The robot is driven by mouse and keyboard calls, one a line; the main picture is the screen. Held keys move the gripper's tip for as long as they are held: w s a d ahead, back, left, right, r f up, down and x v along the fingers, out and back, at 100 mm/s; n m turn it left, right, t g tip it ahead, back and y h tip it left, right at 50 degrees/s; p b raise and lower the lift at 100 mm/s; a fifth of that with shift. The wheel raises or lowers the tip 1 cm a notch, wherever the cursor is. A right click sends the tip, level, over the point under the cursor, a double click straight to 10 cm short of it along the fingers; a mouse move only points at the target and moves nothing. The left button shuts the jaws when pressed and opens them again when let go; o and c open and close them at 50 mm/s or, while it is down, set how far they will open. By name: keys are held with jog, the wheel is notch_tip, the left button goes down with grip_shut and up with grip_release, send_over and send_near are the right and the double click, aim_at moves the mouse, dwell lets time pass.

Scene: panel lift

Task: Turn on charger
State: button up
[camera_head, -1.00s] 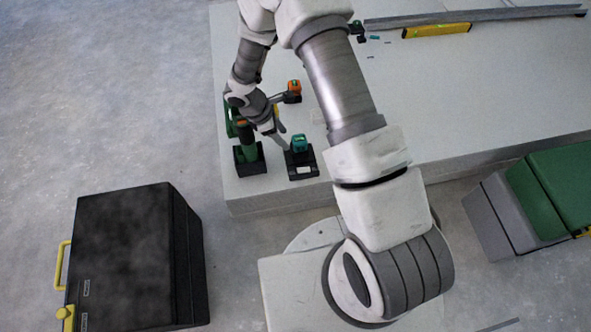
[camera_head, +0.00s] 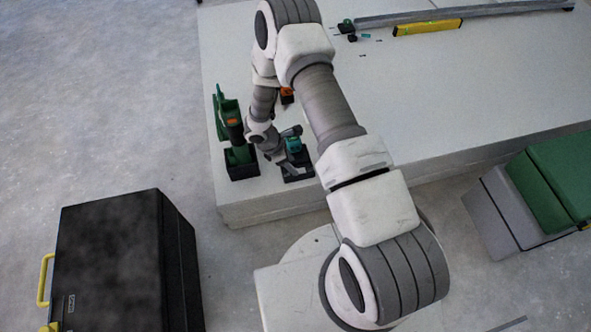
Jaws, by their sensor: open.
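The charger (camera_head: 296,176) is a dark block on the left front part of the white panel stack, with a teal battery (camera_head: 293,145) seated on it. My gripper (camera_head: 287,165) is low at the charger's left side, its fingers small and partly merged with the dark charger. It appears empty. I cannot tell whether a finger touches the charger. The charger's switch is too small or hidden to make out.
An orange item (camera_head: 287,96) is partly behind my arm. A yellow level (camera_head: 427,28) lies at the back. A black toolbox (camera_head: 120,265) and a green-grey case (camera_head: 550,185) stand on the floor.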

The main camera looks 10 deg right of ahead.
aim_at(296, 168)
jog(key=shift+b+x, duration=0.4)
jog(key=shift+x, duration=1.5)
grip_shut()
